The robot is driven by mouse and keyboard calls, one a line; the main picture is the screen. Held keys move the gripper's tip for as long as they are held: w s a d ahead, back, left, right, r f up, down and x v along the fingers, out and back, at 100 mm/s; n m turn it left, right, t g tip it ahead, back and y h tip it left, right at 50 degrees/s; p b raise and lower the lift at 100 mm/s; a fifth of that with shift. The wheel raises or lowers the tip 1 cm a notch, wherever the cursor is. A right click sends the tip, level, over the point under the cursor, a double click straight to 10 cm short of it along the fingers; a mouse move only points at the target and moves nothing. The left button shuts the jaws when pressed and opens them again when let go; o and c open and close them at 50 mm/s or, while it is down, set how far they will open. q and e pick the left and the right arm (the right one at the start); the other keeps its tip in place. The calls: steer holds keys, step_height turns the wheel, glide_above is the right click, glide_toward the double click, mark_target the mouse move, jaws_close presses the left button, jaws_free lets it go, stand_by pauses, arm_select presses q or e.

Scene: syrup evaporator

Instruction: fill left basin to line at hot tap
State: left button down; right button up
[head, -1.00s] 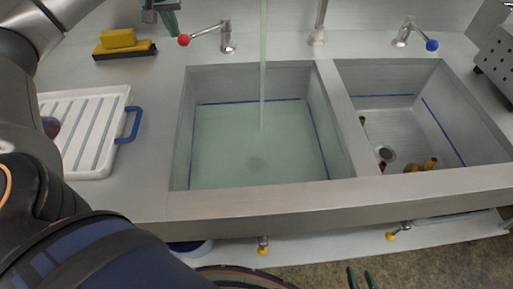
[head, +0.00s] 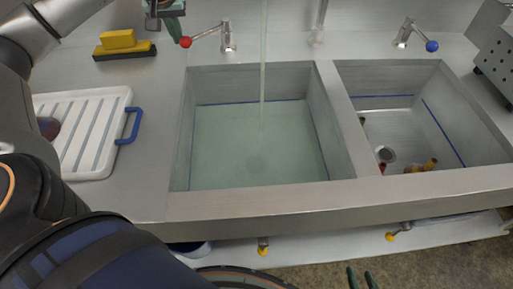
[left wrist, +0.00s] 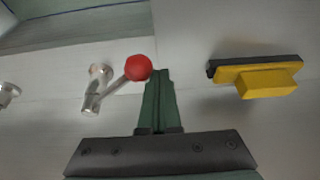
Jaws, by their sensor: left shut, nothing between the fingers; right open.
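The left basin (head: 176,150) holds pale green water (head: 250,140), with a stream falling into it from the spout above. A blue line (head: 328,163) runs around its inner walls; the water surface looks close to it, but I cannot tell whether they are level. The hot tap's lever, with a red ball (head: 186,42), stands behind the basin. My left gripper (head: 175,34) is shut and empty, its fingertips beside the red ball, which also shows in the left wrist view (left wrist: 138,68); contact is unclear. My right gripper (head: 361,279) is open at the bottom edge.
The right basin (head: 460,110) holds several small things near its drain. The blue-ball tap (head: 431,46) stands behind it. A yellow sponge (head: 118,39) on a dark-edged base and a white rack (head: 105,165) with a blue handle are left. Yellow-handled valves (head: 263,250) sit below the counter.

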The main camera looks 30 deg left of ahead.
arm_select(q)
steer(key=shift+s+d, duration=0.3)
steer(key=shift+d, duration=0.35)
steer(key=shift+s+d, duration=0.25)
steer(key=shift+d, duration=0.35)
steer(key=shift+s+d+p, duration=0.2)
steer(key=shift+d+p, duration=0.4)
steer(key=shift+d, duration=1)
steer(key=shift+w+d+p, duration=0.15)
steer(key=shift+d+p, duration=0.25)
steer(key=shift+d, duration=1.3)
